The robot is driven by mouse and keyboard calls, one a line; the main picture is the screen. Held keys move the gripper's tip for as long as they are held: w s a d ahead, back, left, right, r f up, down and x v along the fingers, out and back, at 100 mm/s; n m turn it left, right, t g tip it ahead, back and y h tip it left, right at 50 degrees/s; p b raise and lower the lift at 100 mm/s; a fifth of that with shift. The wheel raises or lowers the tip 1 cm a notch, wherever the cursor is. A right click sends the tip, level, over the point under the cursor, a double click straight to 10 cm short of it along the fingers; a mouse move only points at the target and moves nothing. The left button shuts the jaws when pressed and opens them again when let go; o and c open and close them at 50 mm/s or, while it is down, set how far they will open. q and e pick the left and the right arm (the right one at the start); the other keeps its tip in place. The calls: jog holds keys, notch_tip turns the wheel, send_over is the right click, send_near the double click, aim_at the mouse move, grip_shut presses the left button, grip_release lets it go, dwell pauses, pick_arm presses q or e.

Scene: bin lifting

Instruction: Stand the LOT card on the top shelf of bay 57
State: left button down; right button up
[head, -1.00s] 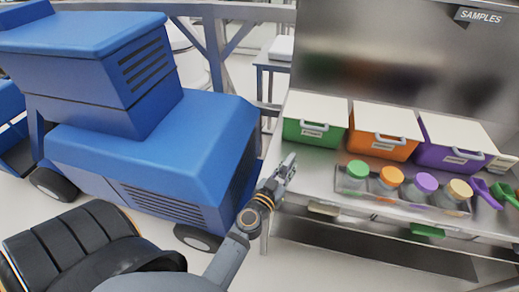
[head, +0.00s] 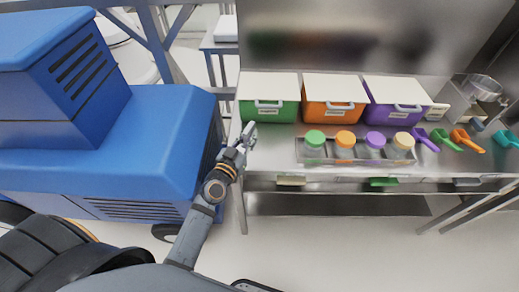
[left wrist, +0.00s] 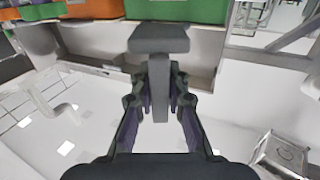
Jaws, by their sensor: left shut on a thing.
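My left gripper (head: 247,135) is at the left end of the steel bench, in front of the green bin. In the left wrist view my left gripper (left wrist: 158,80) is shut on a plain grey T-shaped piece (left wrist: 160,40), a wide flat head on a narrow stem. No lettering shows on it, so I cannot tell whether it is the LOT card. I see no shelf marked bay 57. My right gripper is not in view.
The steel bench (head: 275,179) carries green (head: 268,110), orange (head: 333,111) and purple bins (head: 395,113), a rack of lidded jars (head: 355,150) and several coloured scoops. A blue vehicle (head: 150,140) stands close on the left. Floor in front of the bench is clear.

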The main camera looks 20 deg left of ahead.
aim_at(257, 140)
pick_arm(q)
jog(key=w+f+b, duration=0.1)
jog(key=w+d+f+b, duration=0.1)
jog(key=f, duration=0.1)
jog(key=w+f+b, duration=0.1)
jog(key=f, duration=0.1)
jog(key=shift+w+d, duration=0.3)
jog(key=shift+d, duration=0.1)
jog(key=shift+w, duration=0.15)
jog(key=f+b, duration=0.3)
jog(key=f, duration=0.1)
jog(key=shift+w+d+f, duration=0.1)
jog(key=shift+w+d, duration=0.15)
jog(key=shift+w, duration=0.1)
jog(key=c, duration=1.3)
grip_release()
jog(key=shift+c, duration=0.2)
